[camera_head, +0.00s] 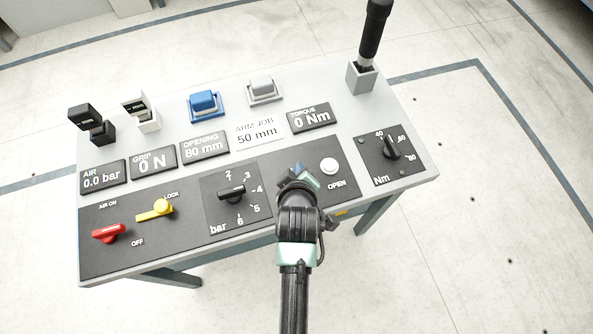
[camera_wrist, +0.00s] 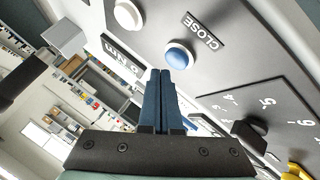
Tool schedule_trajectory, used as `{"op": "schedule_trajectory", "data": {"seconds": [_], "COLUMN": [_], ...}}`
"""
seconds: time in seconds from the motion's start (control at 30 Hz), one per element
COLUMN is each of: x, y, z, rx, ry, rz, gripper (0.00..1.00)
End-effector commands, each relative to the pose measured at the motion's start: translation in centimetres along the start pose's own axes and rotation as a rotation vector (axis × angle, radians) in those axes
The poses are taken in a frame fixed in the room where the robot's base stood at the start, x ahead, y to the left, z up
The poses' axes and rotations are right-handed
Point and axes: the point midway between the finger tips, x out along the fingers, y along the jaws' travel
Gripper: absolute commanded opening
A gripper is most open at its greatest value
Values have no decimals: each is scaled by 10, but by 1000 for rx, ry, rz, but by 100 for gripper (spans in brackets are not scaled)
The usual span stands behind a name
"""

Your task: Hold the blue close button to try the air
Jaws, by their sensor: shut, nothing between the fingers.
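The blue close button (camera_wrist: 179,54) is a round dome beside the CLOSE label (camera_wrist: 201,32) in the wrist view. In the head view my arm hides most or all of it. My gripper (camera_wrist: 161,73) is shut and empty. Its dark blue fingertips are right by the button's edge in the wrist view; I cannot tell whether they touch it. In the head view my gripper (camera_head: 296,176) is over the panel, left of the white OPEN button (camera_head: 329,166). The AIR display (camera_head: 103,178) reads 0.0 bar, GRIP (camera_head: 154,159) 0 N and OPENING (camera_head: 205,146) 80 mm.
A red AIR handle (camera_head: 108,234), a yellow LOCK handle (camera_head: 155,211) and a bar dial (camera_head: 232,193) are left of my gripper. An Nm dial (camera_head: 391,148) is right. A black-handled tool (camera_head: 374,30) stands upright in a holder at the back right.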

Motion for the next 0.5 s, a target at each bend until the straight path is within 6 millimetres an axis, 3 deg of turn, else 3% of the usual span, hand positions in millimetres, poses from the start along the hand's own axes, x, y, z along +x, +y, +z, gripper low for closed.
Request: {"op": "schedule_trajectory", "data": {"seconds": [0.5], "x": [5], "y": [-4], "z": [4], "rx": [0], "ry": [0], "rz": [0], "gripper": [0]}}
